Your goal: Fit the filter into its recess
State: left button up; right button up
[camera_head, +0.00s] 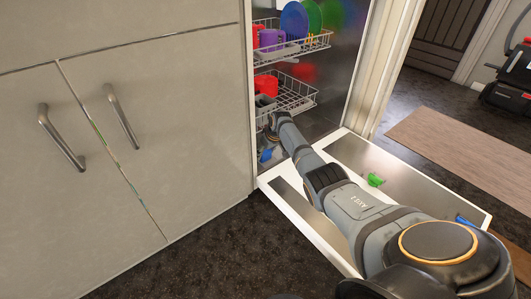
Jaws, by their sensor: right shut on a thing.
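My right arm reaches from the lower right across the lowered dishwasher door (420,178) into the tub. My right gripper (268,140) is small and dark at the left side of the tub, low down, and its fingers are hard to make out. It is shut. A small blue piece (265,155) shows just below it, near the tub floor, and looks like the filter. The exact contact is too small to see. The recess in the tub floor cannot be made out. My left gripper is not in view.
The upper rack (318,42) holds plates and cups; the lower rack (300,92) holds red and grey pieces above the gripper. A green piece (375,180) and a blue piece (465,220) lie on the door. Closed cupboards (150,110) stand close at left.

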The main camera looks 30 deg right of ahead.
jog(key=o, duration=0.9)
jog(key=shift+f, duration=0.1)
jog(key=o, duration=0.5)
jog(key=shift+c, duration=0.2)
jog(key=shift+o, duration=0.2)
jog(key=o, duration=0.4)
